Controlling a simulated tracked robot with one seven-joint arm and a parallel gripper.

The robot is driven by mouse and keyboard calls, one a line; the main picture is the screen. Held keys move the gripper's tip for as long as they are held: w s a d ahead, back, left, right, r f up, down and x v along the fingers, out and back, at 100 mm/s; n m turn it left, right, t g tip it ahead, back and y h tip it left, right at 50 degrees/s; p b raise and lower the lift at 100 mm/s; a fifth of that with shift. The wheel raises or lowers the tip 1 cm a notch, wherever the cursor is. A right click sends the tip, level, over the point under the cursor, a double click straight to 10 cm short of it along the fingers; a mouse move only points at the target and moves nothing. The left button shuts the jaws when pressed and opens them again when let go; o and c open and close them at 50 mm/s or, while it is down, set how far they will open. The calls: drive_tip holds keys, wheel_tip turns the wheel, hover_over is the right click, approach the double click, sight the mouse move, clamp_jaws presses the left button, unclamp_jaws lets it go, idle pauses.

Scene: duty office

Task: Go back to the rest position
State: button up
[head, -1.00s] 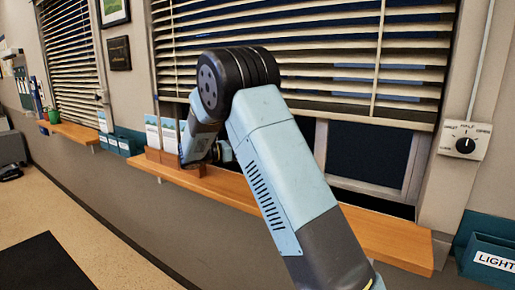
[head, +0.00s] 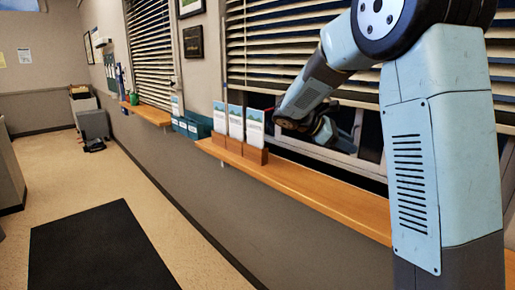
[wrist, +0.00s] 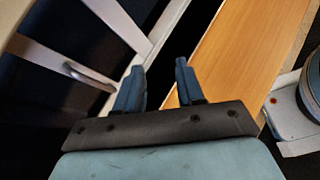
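My gripper (wrist: 158,88) shows in the wrist view with its two blue-grey fingers apart and nothing between them. Beyond the fingers are the window frame (wrist: 112,22) and the wooden window ledge (wrist: 245,50). In the head view my arm rises at the right and bends down toward the window; its end is above or beside the ledge (head: 325,196). The fingers cannot be made out in that view.
Brochure holders (head: 237,147) stand on the ledge, left of my arm's end. Blue-green bins (head: 192,125) hang on the wall farther left. A dark mat (head: 100,250) lies on open floor at the left.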

drive_tip(key=s+a+m+t+y, duration=0.2)
drive_tip(key=s+m+y, duration=0.4)
drive_tip(key=s, duration=0.9)
drive_tip(key=s+a+m+t+y, duration=0.2)
drive_tip(key=s+m+y, duration=0.4)
drive_tip(key=s, duration=1)
drive_tip(key=shift+a+m+t, duration=0.2)
drive_tip(key=shift+m+t, duration=0.5)
drive_tip(key=shift+m, duration=0.6)
drive_tip(key=shift+s, duration=0.1)
